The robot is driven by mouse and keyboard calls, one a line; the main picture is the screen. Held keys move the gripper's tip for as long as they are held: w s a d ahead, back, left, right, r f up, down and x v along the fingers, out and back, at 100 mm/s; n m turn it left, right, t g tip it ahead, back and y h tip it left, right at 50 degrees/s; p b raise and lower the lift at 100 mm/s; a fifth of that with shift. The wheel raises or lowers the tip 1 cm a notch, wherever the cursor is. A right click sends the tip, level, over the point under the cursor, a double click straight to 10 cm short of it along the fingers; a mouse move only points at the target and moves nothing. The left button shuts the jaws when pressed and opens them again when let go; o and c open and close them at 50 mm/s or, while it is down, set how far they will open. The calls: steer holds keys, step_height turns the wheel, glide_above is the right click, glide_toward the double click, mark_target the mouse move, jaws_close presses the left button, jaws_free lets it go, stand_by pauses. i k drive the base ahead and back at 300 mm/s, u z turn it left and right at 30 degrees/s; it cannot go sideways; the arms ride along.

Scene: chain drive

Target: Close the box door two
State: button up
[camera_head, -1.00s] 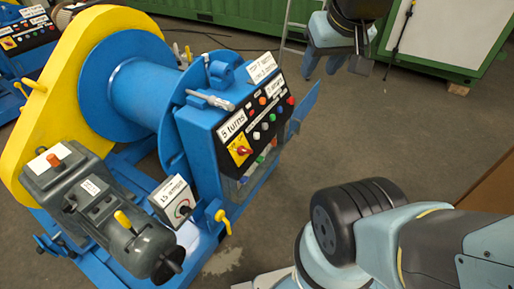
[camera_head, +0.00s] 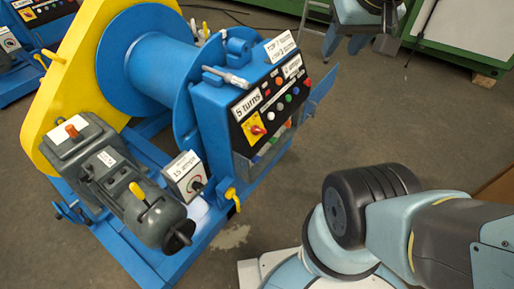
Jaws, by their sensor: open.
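The blue control box (camera_head: 212,120) stands on the chain-drive machine, with a black panel of buttons and a yellow-red switch on its front. A blue door panel (camera_head: 320,88) sticks out from the box's right side, standing open. I cannot tell which door is numbered two. My gripper (camera_head: 358,43) is at the top of the picture, partly cut off by the top edge. Its fingers are apart and empty. It is above and to the right of the door in the picture, not touching it.
A grey motor (camera_head: 125,185) and a small switch box (camera_head: 185,176) sit at the machine's front left. The yellow chain guard (camera_head: 62,85) and blue drum (camera_head: 145,55) are behind. Bare floor (camera_head: 390,120) lies right of the door. A green-framed container (camera_head: 465,30) stands behind.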

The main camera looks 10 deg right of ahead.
mark_target(326, 92)
steer(key=u, duration=1)
steer(key=i, duration=0.15)
steer(key=z, duration=2.85)
steer(key=k, duration=0.6)
steer(key=u, duration=0.9)
steer(key=i, duration=0.3)
